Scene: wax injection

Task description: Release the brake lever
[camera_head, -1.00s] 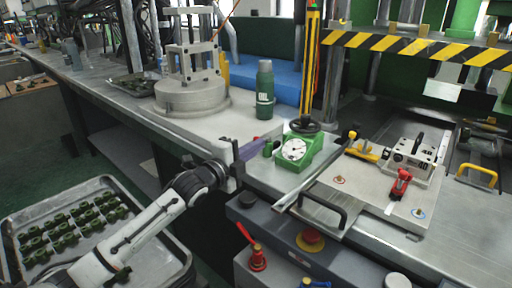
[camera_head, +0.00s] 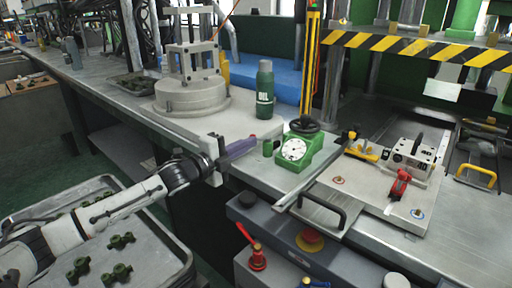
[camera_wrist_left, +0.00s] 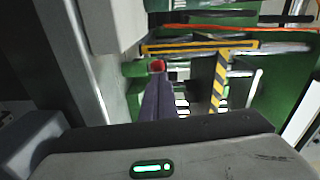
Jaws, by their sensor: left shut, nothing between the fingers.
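Two red-handled parts could be the brake lever, and I cannot tell which. One is a red lever (camera_head: 245,234) standing tilted up from a red fitting (camera_head: 258,259) on the grey box at the lower middle. The other is a red toggle handle (camera_head: 399,186) on the metal plate at the right. My left gripper (camera_head: 252,143) is shut and empty, beside the green dial gauge, apart from both red parts. In the left wrist view, its dark fingers (camera_wrist_left: 157,105) point towards a small red part (camera_wrist_left: 157,66). My right gripper is not in view.
The green dial gauge (camera_head: 297,150) and green OIL bottle (camera_head: 264,90) stand close to my left fingertips. A yellow-black striped press bar (camera_head: 430,48) spans the right. A black handle (camera_head: 322,212) and a red button (camera_head: 310,240) are at the front. A tray (camera_head: 165,245) lies under my left arm.

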